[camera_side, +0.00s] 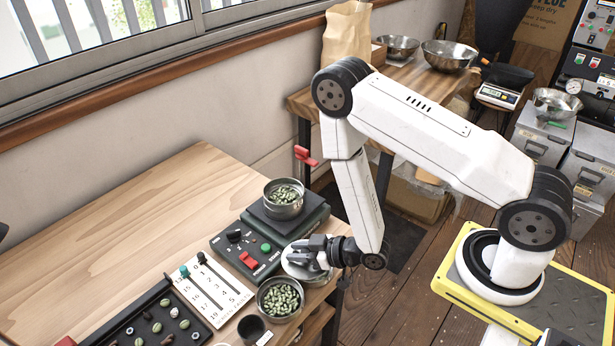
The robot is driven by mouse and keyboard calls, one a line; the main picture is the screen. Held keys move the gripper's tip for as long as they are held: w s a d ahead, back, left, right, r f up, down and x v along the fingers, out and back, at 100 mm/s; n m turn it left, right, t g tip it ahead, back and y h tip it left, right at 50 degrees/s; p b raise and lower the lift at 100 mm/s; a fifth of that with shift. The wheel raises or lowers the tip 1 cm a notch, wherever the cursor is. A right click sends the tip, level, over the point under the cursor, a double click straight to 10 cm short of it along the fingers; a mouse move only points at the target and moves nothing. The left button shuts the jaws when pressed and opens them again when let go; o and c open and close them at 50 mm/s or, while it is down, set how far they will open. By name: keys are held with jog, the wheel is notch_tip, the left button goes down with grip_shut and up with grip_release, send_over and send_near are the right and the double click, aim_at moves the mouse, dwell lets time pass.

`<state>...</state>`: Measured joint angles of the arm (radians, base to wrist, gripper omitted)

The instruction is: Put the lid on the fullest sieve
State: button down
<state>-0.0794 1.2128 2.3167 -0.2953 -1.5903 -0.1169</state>
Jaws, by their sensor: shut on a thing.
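One metal sieve (284,207) of green beans stands on a dark square device. A second sieve (279,308) of green beans stands nearer the front, and its beans look close to the rim. My gripper (303,253) is between them, to the right, pointing left and low. It is shut on what looks like the pale round metal lid (301,276). The fingers cover much of this disc. I cannot tell whether a third sieve is under it.
A dark control panel (238,250) with a red switch is left of my gripper. A numbered white board (212,292), a black bean tray (150,322) and a small dark cup (251,328) are near the front. The wooden table (110,235) is clear at the back left.

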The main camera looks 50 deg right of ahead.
jog(key=a+r, duration=0.1)
jog(key=a, duration=0.7)
jog(key=shift+w+a, duration=0.15)
jog(key=shift+w, duration=0.25)
jog(key=shift+f, duration=0.15)
jog(key=shift+f, duration=2.75)
jog(key=shift+f, duration=0.6)
jog(key=c, duration=0.7)
grip_release()
jog(key=shift+s, duration=0.1)
jog(key=v, duration=1.1)
dwell(0.3)
